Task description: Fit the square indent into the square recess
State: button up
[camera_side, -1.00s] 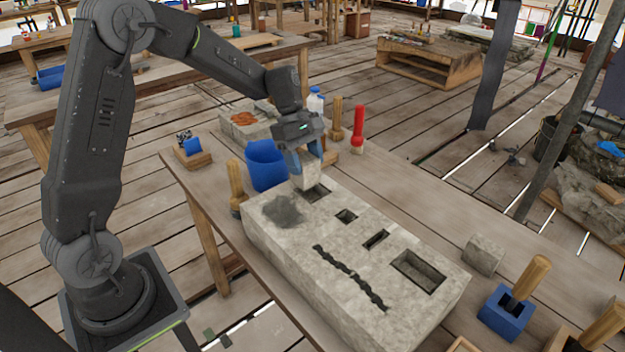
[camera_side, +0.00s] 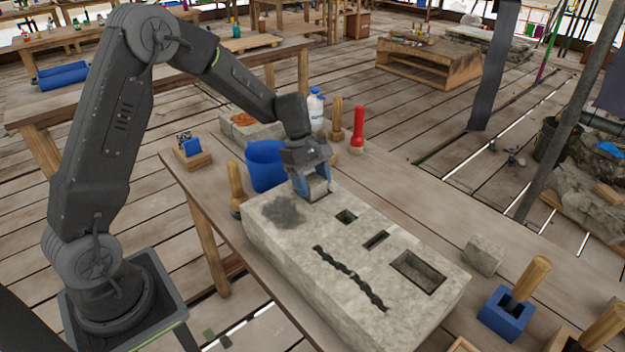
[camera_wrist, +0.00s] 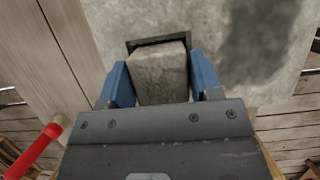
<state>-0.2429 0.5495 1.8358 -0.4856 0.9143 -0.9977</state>
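A long grey stone block (camera_side: 345,270) lies on the table with several recesses in its top and a dark crack. My gripper (camera_side: 313,190) is over the recess at the block's far end, its blue fingers shut on a pale square stone piece (camera_side: 318,187). The piece is low at this recess; how deep it sits in it, I cannot tell. In the wrist view the stone piece (camera_wrist: 160,76) is between the two blue fingers (camera_wrist: 160,88). A dark strip of the recess (camera_wrist: 158,42) shows along its top edge. The piece's lower end is hidden.
A blue cup (camera_side: 266,165) and a wooden-handled tool (camera_side: 236,183) stand close left of the gripper. A red-handled tool (camera_side: 358,128) and a white bottle (camera_side: 315,108) stand behind. A stone cube (camera_side: 484,255) and a blue holder (camera_side: 505,313) are at the right.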

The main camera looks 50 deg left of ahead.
jog(key=o, duration=0.4)
jog(key=shift+c, duration=0.2)
jog(key=v, duration=1.2)
jog(key=s+d+r+m+t+y, duration=0.1)
jog(key=s+d+r+m, duration=0.35)
jog(key=s, duration=0.25)
jog(key=s+d+r+m+t+y, duration=0.2)
jog(key=s+d+r+m, duration=0.1)
jog(key=s+m, duration=0.25)
jog(key=s+d+f+m+t+y, duration=0.1)
jog(key=s+d+m+t, duration=0.1)
jog(key=s+m, duration=0.6)
jog(key=s, duration=0.3)
jog(key=shift+s+f+t, duration=0.25)
jog(key=shift+s+t, duration=0.05)
jog(key=shift+s, duration=0.05)
